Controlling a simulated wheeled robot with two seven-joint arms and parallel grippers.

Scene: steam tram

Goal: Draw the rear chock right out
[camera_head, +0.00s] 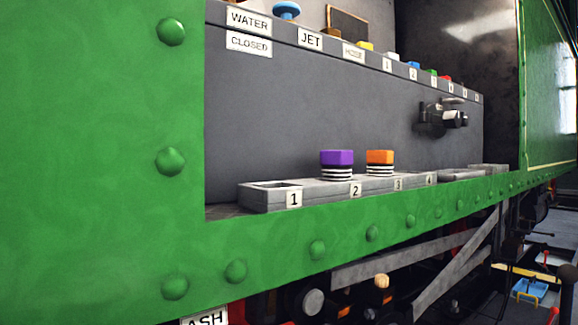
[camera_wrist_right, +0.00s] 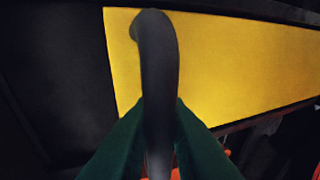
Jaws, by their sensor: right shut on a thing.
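In the right wrist view, my right gripper (camera_wrist_right: 160,118) is shut on a dark curved handle (camera_wrist_right: 158,60), with one green finger on either side of it. The handle bends over at its top, in front of a flat yellow face (camera_wrist_right: 230,65). I cannot tell whether the yellow face and the handle are one piece, the rear chock. The lower end of the handle runs down between the fingers and out of the picture. No chock can be made out for sure in the head view, and neither gripper shows there.
The green side sill (camera_head: 390,228) fills the head view's front. Behind it, a numbered grey rack (camera_head: 265,198) holds a purple-topped piece (camera_head: 337,158) and an orange-topped piece (camera_head: 380,157). Grey bars (camera_head: 400,262) cross below the sill. A blue tray (camera_head: 530,290) lies at the lower right.

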